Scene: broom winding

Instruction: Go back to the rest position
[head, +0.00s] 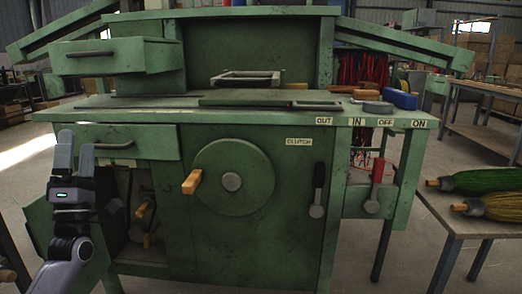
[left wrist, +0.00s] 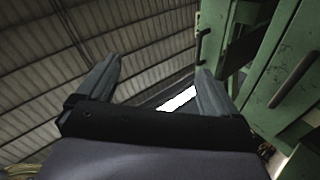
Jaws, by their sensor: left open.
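My left gripper (head: 75,152) is at the left of the head view, fingers pointing up, in front of the left end of the green winding machine (head: 290,210). In the left wrist view its two fingers (left wrist: 155,85) stand apart with nothing between them. The ceiling shows behind them, and green machine parts (left wrist: 285,75) are on the right. My right gripper is in neither view.
The machine has a wheel with a wooden handle (head: 191,182), a black lever (head: 318,190) and a red-handled lever (head: 376,185). A drawer (head: 120,142) is near my left gripper. Two brooms (head: 490,180) lie on a side table (head: 455,215) at the right.

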